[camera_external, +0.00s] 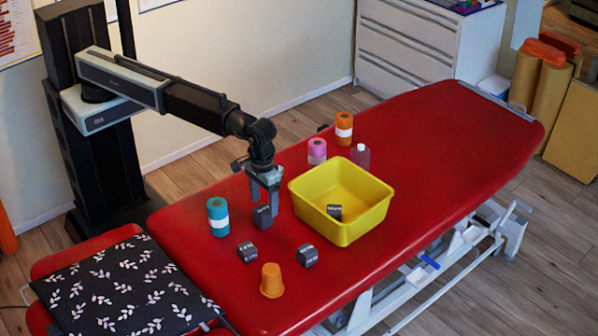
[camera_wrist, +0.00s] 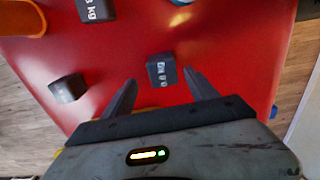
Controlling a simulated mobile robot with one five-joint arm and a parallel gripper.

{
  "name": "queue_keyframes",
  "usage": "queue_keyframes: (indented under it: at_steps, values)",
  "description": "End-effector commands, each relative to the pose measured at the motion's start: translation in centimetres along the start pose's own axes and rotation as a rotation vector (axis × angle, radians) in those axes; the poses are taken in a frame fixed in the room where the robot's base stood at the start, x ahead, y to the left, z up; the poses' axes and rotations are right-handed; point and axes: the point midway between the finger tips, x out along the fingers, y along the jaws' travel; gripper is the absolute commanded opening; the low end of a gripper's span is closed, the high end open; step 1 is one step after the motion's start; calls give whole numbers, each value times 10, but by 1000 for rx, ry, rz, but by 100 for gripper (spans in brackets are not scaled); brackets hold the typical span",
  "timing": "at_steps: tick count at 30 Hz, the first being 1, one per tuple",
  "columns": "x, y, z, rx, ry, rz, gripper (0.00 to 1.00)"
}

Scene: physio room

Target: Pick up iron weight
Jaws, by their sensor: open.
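Several dark grey iron weights with white lettering are in view. One weight (camera_external: 263,217) stands on the red table just below my gripper (camera_external: 264,204). In the wrist view this weight (camera_wrist: 161,70) lies between the tips of my open, empty gripper (camera_wrist: 160,80), slightly beyond them. Two more weights, one at the left (camera_external: 247,252) and one at the right (camera_external: 307,255), lie nearer the front; the wrist view also shows two others, a lettered weight (camera_wrist: 96,10) and a dark weight (camera_wrist: 68,88). Another weight (camera_external: 335,211) is inside the yellow bin (camera_external: 345,232).
A teal roll (camera_external: 218,217) stands left of my gripper. An orange cup (camera_external: 272,280) stands at the front. Behind the bin are a pink roll (camera_external: 317,151), an orange roll (camera_external: 344,128) and a bottle (camera_external: 360,156). The right part of the red table (camera_external: 450,130) is clear.

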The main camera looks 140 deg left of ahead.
Motion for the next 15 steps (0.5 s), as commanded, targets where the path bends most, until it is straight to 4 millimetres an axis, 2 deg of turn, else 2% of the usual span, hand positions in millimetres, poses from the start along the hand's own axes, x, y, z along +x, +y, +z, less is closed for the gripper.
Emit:
queue_keyframes:
  at_steps: [5, 12, 15]
  values:
    - [12, -2, 1, 1, 0, 0, 67]
    - [52, -5, 2, 2, 0, 0, 67]
    - [54, -5, 2, 2, 0, 0, 67]
